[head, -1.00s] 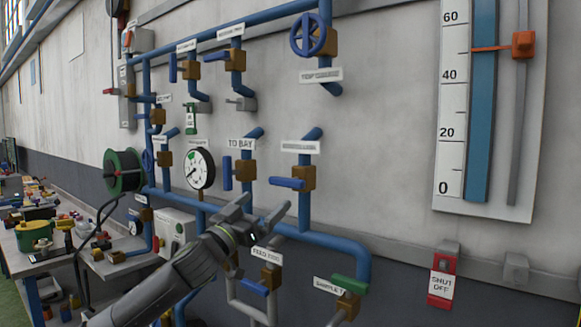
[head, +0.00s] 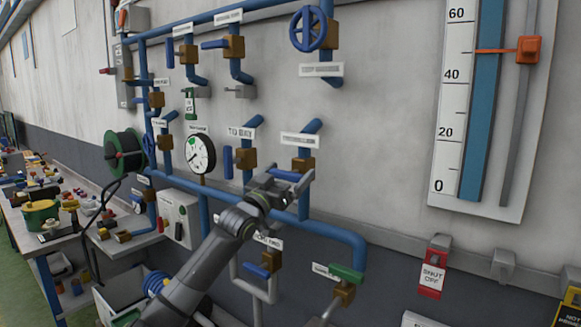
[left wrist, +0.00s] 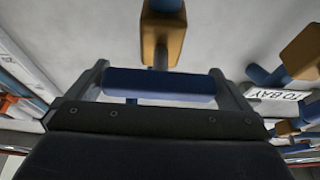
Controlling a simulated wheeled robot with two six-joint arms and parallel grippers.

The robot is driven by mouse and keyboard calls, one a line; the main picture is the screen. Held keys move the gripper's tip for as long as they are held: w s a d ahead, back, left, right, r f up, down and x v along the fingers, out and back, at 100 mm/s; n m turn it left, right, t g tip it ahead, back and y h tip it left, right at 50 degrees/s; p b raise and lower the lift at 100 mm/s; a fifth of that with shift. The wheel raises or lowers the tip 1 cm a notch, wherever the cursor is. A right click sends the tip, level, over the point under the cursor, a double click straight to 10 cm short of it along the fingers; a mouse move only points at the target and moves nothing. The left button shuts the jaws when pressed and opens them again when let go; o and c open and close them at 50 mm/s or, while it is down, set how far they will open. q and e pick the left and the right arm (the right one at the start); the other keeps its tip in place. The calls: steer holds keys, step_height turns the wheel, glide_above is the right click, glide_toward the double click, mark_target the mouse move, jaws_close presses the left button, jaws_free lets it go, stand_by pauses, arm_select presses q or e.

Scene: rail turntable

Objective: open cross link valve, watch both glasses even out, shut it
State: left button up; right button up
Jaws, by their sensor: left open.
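A brass valve (head: 303,165) with a blue lever handle sits on a blue vertical pipe; the label above it (head: 299,139) is too blurred to read surely. My left gripper (head: 287,184) is open at this valve. In the left wrist view, the blue handle (left wrist: 160,83) lies crosswise between the two spread fingers, below the brass body (left wrist: 162,38). I cannot tell whether the fingers touch it. One tall sight glass (head: 482,110) with a blue column stands on a scale board at the right. An orange pointer (head: 528,50) marks it between 40 and 60. No second glass shows. My right gripper is not in view.
The TO BAY valve (head: 246,159) is close on the left, and a dial gauge (head: 201,154) beyond it. A cluttered bench (head: 85,243) stands left.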

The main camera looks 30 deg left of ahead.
arm_select(q)
steer(key=shift+w+d+r, duration=0.1)
steer(key=shift+w+r, duration=0.2)
steer(key=shift+w, duration=0.35)
steer(key=c, duration=0.6)
